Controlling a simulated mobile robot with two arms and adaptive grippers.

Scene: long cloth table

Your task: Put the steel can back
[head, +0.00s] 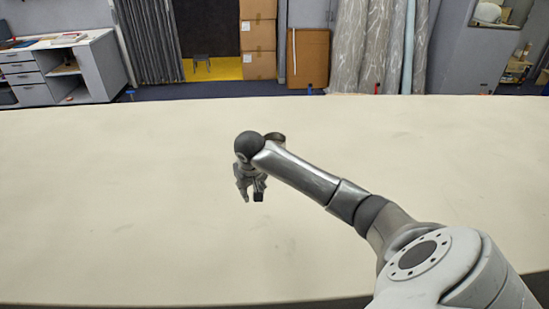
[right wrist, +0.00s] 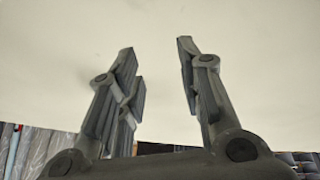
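My right gripper (head: 252,198) hangs over the middle of the pale cloth table (head: 120,190), fingers pointing down. In the right wrist view its two fingers (right wrist: 156,48) stand apart with nothing between them; only pale cloth shows beyond. I see no steel can that I can make out in either view. A small dark rounded shape shows behind my right wrist in the head view, and I cannot tell whether it is part of my arm. My left gripper is not in view.
The visible table top is bare on both sides of my right arm. Beyond its far edge stand a grey drawer desk (head: 60,68), stacked cardboard boxes (head: 258,35), a brown board (head: 308,58) and grey curtains (head: 150,40).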

